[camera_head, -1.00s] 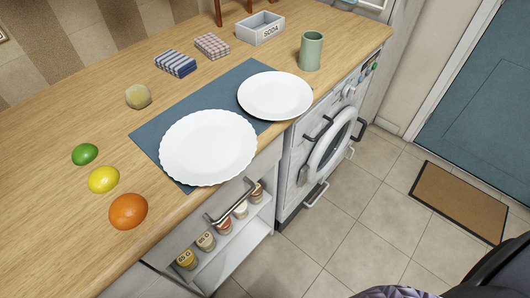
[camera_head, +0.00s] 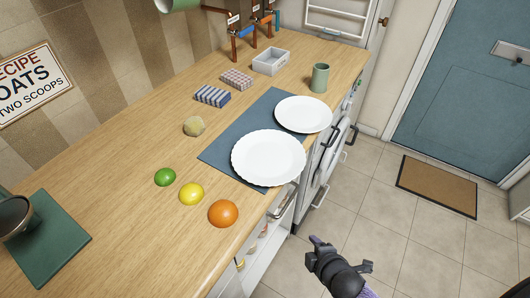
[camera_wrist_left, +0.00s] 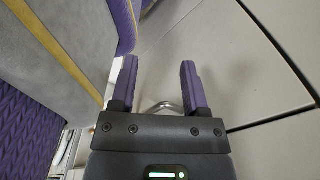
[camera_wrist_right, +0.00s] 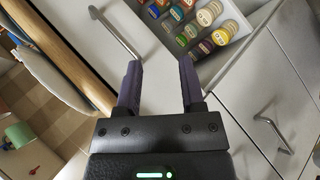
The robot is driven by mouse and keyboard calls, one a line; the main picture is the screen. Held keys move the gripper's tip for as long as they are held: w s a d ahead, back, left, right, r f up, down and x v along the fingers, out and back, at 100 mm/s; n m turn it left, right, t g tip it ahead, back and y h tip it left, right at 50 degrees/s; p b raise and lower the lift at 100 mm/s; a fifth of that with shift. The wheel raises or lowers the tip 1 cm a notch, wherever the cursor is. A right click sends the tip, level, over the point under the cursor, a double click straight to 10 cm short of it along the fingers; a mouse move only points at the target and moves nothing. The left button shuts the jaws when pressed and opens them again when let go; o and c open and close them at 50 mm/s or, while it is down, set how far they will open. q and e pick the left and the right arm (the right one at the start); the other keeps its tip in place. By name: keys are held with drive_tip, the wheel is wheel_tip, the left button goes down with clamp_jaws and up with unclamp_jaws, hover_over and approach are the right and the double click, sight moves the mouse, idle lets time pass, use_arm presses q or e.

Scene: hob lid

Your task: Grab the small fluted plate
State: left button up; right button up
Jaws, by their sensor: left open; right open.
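Two white plates lie on a blue-grey mat (camera_head: 222,153) on the wooden counter. The smaller plate (camera_head: 303,114) is farther back and right; its rim looks only faintly wavy at this size. The larger plate (camera_head: 268,158) is nearer, with a clearly scalloped rim. My right gripper (camera_head: 342,252) is open and empty, in front of the counter and apart from both plates. In the right wrist view it (camera_wrist_right: 160,63) faces cabinet fronts and a drawer of jars. My left gripper (camera_wrist_left: 159,63) is open and empty in the left wrist view; the head view does not show it.
An orange (camera_head: 223,214), a lemon (camera_head: 191,194) and a lime (camera_head: 165,177) lie left of the mat. A green cup (camera_head: 320,78) stands behind the smaller plate. The open jar drawer (camera_wrist_right: 205,35) and handles jut from the counter front.

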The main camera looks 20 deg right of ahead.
sight(294, 177)
drive_tip(key=w+r+n+t+p, duration=0.2)
drive_tip(key=w+r, duration=0.1)
drive_tip(key=r, duration=0.4)
drive_tip(key=w+r+n+t+p, duration=0.1)
drive_tip(key=w+r+n+p, duration=0.15)
drive_tip(key=r, duration=0.45)
drive_tip(key=r+b+x, duration=0.1)
drive_tip(key=b+x, duration=0.4)
drive_tip(key=x, duration=0.5)
drive_tip(key=shift+w+a+n+t, duration=0.3)
drive_tip(key=shift+a+n, duration=0.05)
drive_tip(key=shift+s+r, duration=0.1)
clamp_jaws()
use_arm(q)
drive_tip(key=shift+w+a+r, duration=0.1)
drive_tip(key=shift+a+r, duration=0.1)
drive_tip(key=shift+r, duration=0.05)
drive_tip(key=shift+d, duration=0.35)
drive_tip(key=shift+a, duration=0.2)
drive_tip(key=shift+a, duration=0.25)
